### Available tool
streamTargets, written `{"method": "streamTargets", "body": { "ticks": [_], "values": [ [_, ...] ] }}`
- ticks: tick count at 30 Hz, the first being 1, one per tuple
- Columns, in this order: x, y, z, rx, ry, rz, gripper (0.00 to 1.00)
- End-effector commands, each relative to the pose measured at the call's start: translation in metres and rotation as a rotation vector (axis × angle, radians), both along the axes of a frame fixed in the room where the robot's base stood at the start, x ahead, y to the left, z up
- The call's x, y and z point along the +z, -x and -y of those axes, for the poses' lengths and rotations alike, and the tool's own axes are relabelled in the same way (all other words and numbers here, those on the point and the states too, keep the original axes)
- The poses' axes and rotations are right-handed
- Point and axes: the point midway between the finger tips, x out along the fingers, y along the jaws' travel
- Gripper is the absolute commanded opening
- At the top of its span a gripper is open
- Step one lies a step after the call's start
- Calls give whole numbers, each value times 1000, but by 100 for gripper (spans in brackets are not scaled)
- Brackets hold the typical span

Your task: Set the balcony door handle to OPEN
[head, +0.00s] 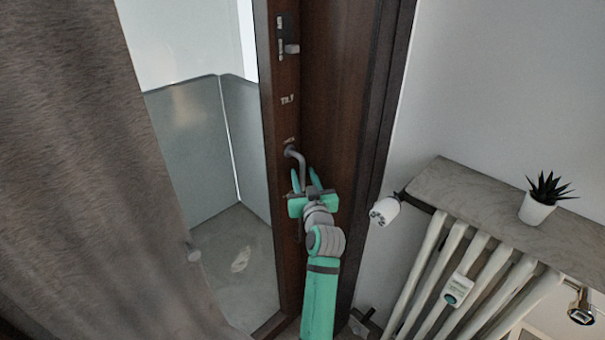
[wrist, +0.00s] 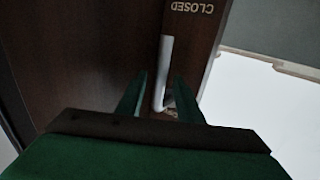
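The balcony door handle (head: 302,168) is a grey lever on the dark brown door frame, its pivot at the top and its lever hanging down. In the wrist view the handle (wrist: 163,72) shows between the two finger lines, its free end toward an upside-down CLOSED label (wrist: 192,7). My green gripper (head: 305,181) is open, one finger on each side of the handle in the picture. In the wrist view my gripper (wrist: 159,95) shows gaps on both sides of the lever; I see no contact. The TILT label (head: 287,99) sits above the handle; a smaller label by the pivot is unreadable.
A grey curtain (head: 100,190) hangs at left, beside the glass with a balcony behind. A white radiator (head: 465,262) under a stone shelf (head: 470,205) stands at right, with a white valve knob (head: 385,210) near my arm. A potted plant (head: 538,207) is on the shelf.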

Motion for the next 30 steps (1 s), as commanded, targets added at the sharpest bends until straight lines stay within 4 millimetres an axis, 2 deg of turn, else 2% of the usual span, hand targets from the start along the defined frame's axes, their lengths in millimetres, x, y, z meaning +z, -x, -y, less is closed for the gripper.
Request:
{"method": "streamTargets", "body": {
  "ticks": [6,15,17,19,20,30],
  "values": [
    [0,-16,-3,0,1,0,33],
    [0,-18,-4,0,1,0,33],
    [0,-18,-4,0,1,0,21],
    [0,-18,-4,0,0,0,5],
    [0,-18,-4,0,0,0,0],
    [0,-22,-8,5,-16,-15,0]
  ]
}}
